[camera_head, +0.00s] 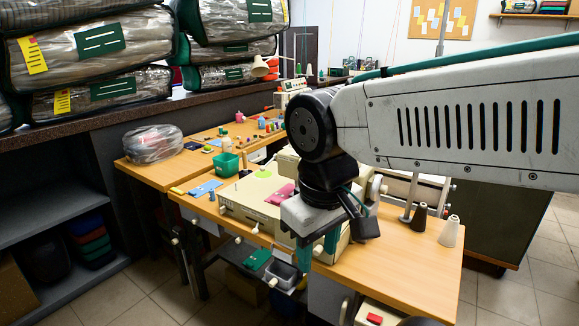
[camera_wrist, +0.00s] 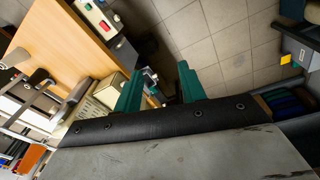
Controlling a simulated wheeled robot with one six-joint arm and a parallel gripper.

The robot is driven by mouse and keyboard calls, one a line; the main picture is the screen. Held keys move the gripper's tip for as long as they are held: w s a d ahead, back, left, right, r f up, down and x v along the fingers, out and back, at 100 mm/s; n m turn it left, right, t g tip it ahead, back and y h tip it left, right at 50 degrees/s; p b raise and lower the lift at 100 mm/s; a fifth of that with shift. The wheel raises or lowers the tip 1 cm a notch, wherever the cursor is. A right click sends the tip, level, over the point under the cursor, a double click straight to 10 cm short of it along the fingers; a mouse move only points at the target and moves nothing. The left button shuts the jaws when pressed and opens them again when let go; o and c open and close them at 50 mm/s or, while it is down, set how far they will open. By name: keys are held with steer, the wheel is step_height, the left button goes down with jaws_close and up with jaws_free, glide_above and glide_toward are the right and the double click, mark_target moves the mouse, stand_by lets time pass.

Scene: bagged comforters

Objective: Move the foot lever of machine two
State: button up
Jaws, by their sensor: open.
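My gripper (camera_head: 317,252) hangs at the front edge of the near sewing table. Its two green fingers are apart with nothing between them; they also show in the wrist view (camera_wrist: 160,88), pointing toward the floor. A cream sewing machine (camera_head: 250,205) sits on the near table, partly hidden by my arm. A second machine (camera_head: 292,88) stands on the table behind. Small light knobs, one of them on a rod (camera_head: 257,228), show along the near table's front. I cannot tell which machine is number two, and no foot lever is clearly recognisable; the area below is partly hidden.
The near table's wooden top (camera_head: 415,260) has dark and white thread cones on its right. A grey bin (camera_head: 283,274) is under it. A green basket (camera_head: 227,164) stands behind. Bagged comforters (camera_head: 95,45) are stacked on the dark shelf at left. Tiled floor (camera_head: 150,290) is open at front left.

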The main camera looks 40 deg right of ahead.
mark_target(261, 169)
steer(key=w+d+n+g+h, duration=0.1)
steer(key=w+d+n+h, duration=0.45)
steer(key=w, duration=0.75)
steer(key=w+d+n+h, duration=0.3)
steer(key=w+d+h, duration=0.3)
steer(key=w+d, duration=0.55)
steer(key=w+f+n+t+h, duration=0.2)
steer(key=w+f+n+t, duration=0.4)
steer(key=w, duration=0.8)
steer(key=w+f+n+t+h, duration=0.1)
steer(key=w+f+n+t, duration=0.2)
steer(key=w+f+n, duration=0.8)
steer(key=w+d+m, duration=0.1)
steer(key=w+d, duration=0.1)
steer(key=w+d+r+m, duration=0.1)
steer(key=w+d, duration=0.1)
steer(key=w+d+r+m, duration=0.1)
steer(key=w+d+m, duration=0.1)
steer(key=shift+w+d+r, duration=0.2)
steer(key=shift+w+d, duration=0.1)
steer(key=shift+w, duration=0.1)
